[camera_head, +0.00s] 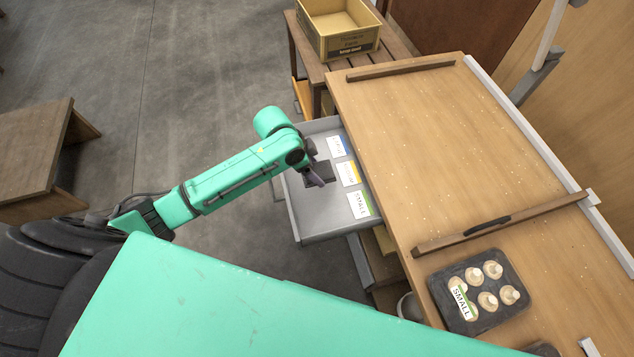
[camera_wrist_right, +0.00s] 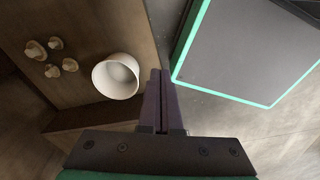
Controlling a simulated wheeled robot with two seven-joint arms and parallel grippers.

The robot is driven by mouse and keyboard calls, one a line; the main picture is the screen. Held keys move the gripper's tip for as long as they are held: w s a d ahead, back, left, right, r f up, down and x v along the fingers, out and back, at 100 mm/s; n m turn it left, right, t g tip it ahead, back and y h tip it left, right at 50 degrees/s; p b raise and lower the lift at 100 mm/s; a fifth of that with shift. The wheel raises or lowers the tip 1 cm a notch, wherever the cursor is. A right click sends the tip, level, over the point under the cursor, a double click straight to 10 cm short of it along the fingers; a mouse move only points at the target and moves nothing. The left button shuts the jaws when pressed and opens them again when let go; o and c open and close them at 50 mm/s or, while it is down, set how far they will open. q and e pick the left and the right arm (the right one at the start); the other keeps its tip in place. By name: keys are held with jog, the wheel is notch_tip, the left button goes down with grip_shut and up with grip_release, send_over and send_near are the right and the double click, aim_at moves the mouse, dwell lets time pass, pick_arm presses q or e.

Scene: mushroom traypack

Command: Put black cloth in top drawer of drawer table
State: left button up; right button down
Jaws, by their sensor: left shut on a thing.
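The open top drawer (camera_head: 305,226) is a grey metal tray pulled out from the left side of the wooden drawer table (camera_head: 425,130). My left gripper (camera_head: 318,182) is over the drawer, pointing down into it. It is shut on a small dark piece, which appears to be the black cloth (camera_head: 319,172); the gripper hides part of it. I cannot tell whether the cloth touches the drawer floor. My right gripper (camera_wrist_right: 160,78) shows in the right wrist view with its fingers together and nothing visible between them.
Label cards (camera_head: 350,173) lie along the drawer's right side. A black tray (camera_head: 436,284) of mushrooms with a SMALL label sits on the table. A yellow crate (camera_head: 349,43) stands behind. A white bowl (camera_wrist_right: 117,77) and loose mushrooms (camera_wrist_right: 54,44) show in the right wrist view.

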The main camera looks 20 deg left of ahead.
pick_arm(q)
send_near(320, 190)
jog(key=x, duration=0.5)
jog(key=shift+w+d+b, duration=0.1)
jog(key=shift+d+b, duration=0.05)
jog(key=shift+b, duration=0.2)
jog(key=shift+f, duration=0.4)
jog(key=shift+w, duration=0.1)
pick_arm(e)
jog(key=shift+w+f, duration=0.25)
jog(key=shift+w, duration=0.35)
pick_arm(q)
jog(key=shift+f, duration=0.1)
pick_arm(e)
jog(key=shift+d+f, duration=0.1)
pick_arm(q)
jog(key=o, duration=1)
jog(key=p+v, duration=0.1)
jog(key=v, duration=1.1)
jog(key=shift+d, duration=0.1)
pick_arm(e)
jog(key=shift+s+r, duration=0.1)
jog(key=shift+r, duration=0.6)
